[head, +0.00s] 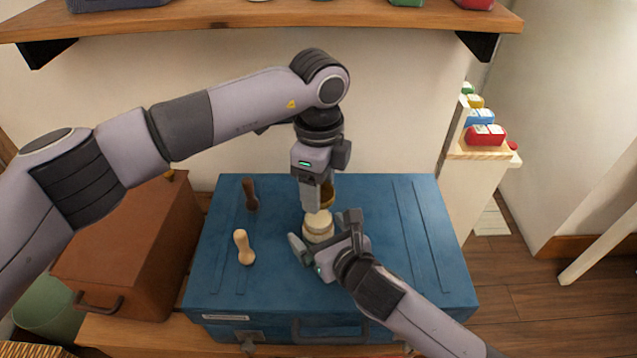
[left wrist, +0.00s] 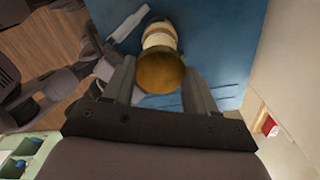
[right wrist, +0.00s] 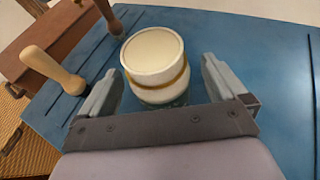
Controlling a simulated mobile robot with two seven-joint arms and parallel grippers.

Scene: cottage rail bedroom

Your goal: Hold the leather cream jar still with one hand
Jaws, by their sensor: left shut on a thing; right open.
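The cream-white jar (head: 318,232) stands upright on the blue trunk, with a gold band showing in the right wrist view (right wrist: 153,60). My right gripper (head: 324,231) is open, its fingers on either side of the jar with a gap showing at each side. My left gripper (head: 319,201) is above the jar, pointing down and shut on a rounded brown-gold thing (head: 327,194). This thing fills the space between the fingers in the left wrist view (left wrist: 160,72) and partly hides the jar behind it. I cannot tell whether it touches the jar.
The blue trunk (head: 405,265) has clear room on its right. A brown case (head: 130,250) stands to the left. A shelf (head: 260,18) runs overhead.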

